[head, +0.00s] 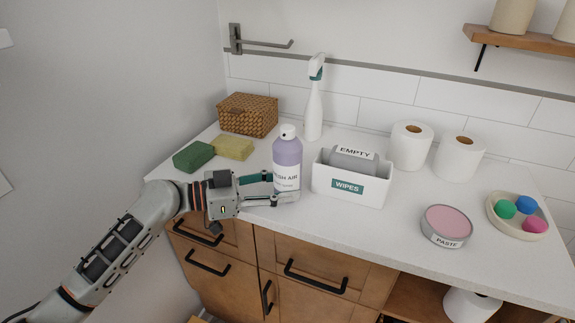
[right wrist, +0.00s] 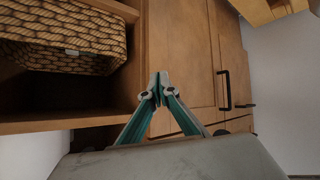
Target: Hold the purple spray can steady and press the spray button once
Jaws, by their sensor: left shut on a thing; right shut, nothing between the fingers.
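The purple spray can (head: 287,160) stands upright near the front edge of the counter, with a white cap and spray button (head: 287,131) on top. Its label reads in part "SH AIR". My left gripper (head: 284,187) comes in from the left and is shut on the lower part of the can, one finger behind it and one in front. My right gripper (right wrist: 158,88) shows only in the right wrist view. Its fingertips meet with nothing between them, in front of the wooden cabinet and away from the can.
A white spray bottle (head: 313,108) stands behind the can. A white wipes box (head: 322,182) is close on its right. Sponges (head: 232,147) and a wicker basket (head: 247,115) lie to the left. Paper rolls (head: 411,146), a paste tin (head: 447,224) and a bowl (head: 496,222) are farther right.

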